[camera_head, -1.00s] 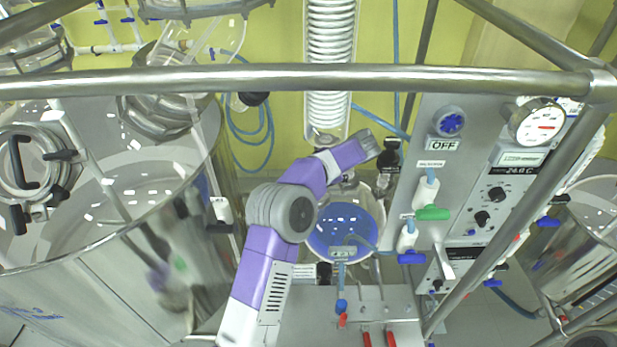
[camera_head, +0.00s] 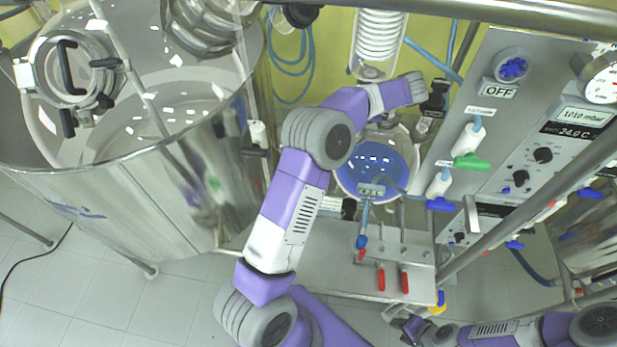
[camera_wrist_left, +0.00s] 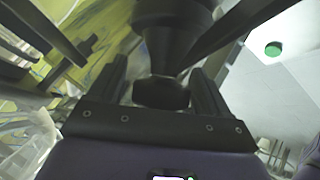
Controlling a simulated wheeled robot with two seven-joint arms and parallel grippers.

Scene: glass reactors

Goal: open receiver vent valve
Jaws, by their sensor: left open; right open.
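My left arm reaches up the middle of the head view. Its dark gripper (camera_head: 435,100) is beside the lower end of the glass coil condenser, above and right of the round receiver flask (camera_head: 384,160) with blue liquid. The left wrist view shows the open left jaws (camera_wrist_left: 160,88) on either side of a dark knob-like part (camera_wrist_left: 160,93). I cannot tell whether they touch it, nor whether it is the vent valve. My right gripper (camera_head: 408,325) is open, low near the bottom edge, away from the flask.
A large steel-and-glass reactor vessel (camera_head: 150,190) stands at left. A grey control panel (camera_head: 510,125) with dials and an OFF label stands at right, with green (camera_head: 471,162) and blue (camera_head: 440,204) valve handles before it. Red-handled valves (camera_head: 381,278) sit below the flask. A metal rail crosses the right.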

